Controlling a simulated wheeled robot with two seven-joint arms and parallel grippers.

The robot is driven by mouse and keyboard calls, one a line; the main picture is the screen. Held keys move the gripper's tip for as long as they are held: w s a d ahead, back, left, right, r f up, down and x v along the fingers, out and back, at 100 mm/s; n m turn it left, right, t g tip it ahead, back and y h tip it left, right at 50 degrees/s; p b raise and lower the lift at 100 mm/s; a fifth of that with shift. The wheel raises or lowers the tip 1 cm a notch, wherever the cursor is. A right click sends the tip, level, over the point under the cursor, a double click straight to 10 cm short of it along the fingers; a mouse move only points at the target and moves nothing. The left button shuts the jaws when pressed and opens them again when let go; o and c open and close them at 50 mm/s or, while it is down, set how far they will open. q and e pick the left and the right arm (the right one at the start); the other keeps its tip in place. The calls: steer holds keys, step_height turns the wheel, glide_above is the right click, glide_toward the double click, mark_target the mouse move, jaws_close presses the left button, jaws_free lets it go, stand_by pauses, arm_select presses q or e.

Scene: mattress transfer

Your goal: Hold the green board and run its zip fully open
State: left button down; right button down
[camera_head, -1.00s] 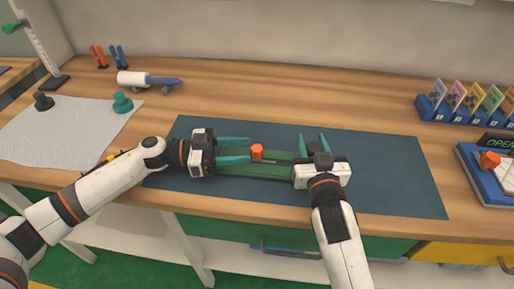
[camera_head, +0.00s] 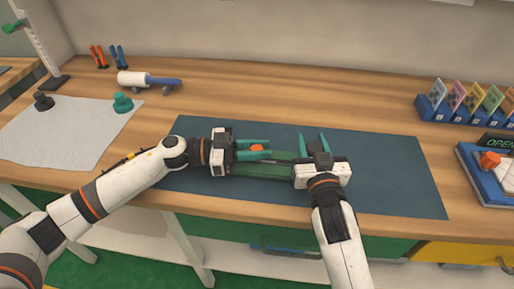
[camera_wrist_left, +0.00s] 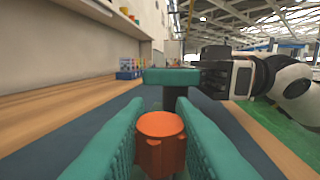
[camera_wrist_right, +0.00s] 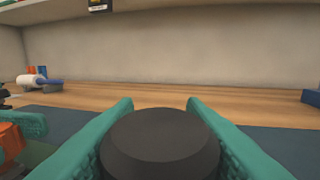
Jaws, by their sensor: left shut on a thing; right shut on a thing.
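The green board (camera_head: 265,170) lies on the dark blue mat (camera_head: 400,180), partly covered by both grippers. My left gripper (camera_head: 268,147) comes in from the left, its teal fingers shut on the orange zip pull (camera_head: 257,148). The pull also shows between the fingers in the left wrist view (camera_wrist_left: 160,143). My right gripper (camera_head: 313,140) is shut on a black round knob (camera_wrist_right: 160,140) at the board's right end. In the right wrist view the orange pull (camera_wrist_right: 10,137) is at the left edge. The zip line itself is too hidden to read.
A grey cloth (camera_head: 60,135) with a teal knob (camera_head: 122,103) and a black knob (camera_head: 43,101) lies at left. A white roller (camera_head: 133,79) is behind it. A card rack (camera_head: 470,110) and a blue tray (camera_head: 480,175) stand at right. The mat's right part is clear.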

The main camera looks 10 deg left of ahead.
arm_select(q)
steer(key=shift+d, duration=2.4)
arm_select(e)
steer(key=shift+a+r, duration=0.1)
arm_select(q)
steer(key=c, duration=1.2)
jaws_free()
steer(key=shift+c, duration=0.2)
steer(key=shift+a, duration=0.1)
steer(key=a, duration=0.4)
steer(key=s+a, duration=0.1)
steer(key=a, duration=0.3)
steer(key=s+a, duration=0.1)
steer(key=a, duration=0.2)
steer(key=shift+s+a, duration=0.15)
steer(key=shift+a, duration=0.25)
